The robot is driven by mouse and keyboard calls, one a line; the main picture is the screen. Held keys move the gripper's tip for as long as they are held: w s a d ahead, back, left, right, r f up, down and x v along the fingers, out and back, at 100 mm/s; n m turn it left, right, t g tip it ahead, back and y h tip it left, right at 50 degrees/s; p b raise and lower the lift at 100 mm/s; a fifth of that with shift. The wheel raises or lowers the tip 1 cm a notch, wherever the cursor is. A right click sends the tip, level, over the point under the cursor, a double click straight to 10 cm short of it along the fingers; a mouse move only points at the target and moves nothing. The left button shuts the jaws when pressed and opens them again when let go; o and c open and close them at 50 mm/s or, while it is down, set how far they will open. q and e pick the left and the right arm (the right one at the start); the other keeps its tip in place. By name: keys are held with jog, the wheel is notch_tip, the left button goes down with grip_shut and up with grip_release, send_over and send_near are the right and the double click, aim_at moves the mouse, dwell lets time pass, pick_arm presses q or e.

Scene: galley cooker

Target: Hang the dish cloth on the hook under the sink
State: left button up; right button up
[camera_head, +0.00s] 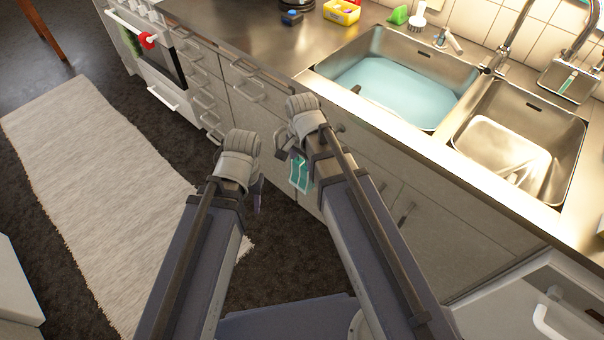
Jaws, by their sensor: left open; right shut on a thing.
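A small teal cloth (299,174) with pale markings hangs below my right gripper (289,151), in front of the cabinet fronts under the sink. My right gripper is shut on this cloth; my own wrist partly hides the fingers and its upper part. My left gripper (257,188) is open and empty, to the left of the cloth and apart from it, over the dark floor. The double sink (452,136) is set in the steel counter to the right. I cannot clearly make out the hook; my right arm covers part of the cabinet front.
Cabinet fronts (440,235) and drawers with protruding handles (245,88) run along the counter. A white oven (150,65) stands at the far left, with a red item (148,40) on its handle. A pale rug (95,170) lies on the floor. A white door (525,300) is at lower right.

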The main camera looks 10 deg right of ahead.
jog(key=w+d+f+b, duration=0.1)
jog(key=w+d, duration=0.5)
jog(key=d, duration=0.1)
jog(key=shift+d+f, duration=0.35)
dwell(1.1)
jog(key=shift+b, duration=0.3)
dwell(0.4)
jog(key=o, duration=1.4)
jog(key=shift+o, duration=0.2)
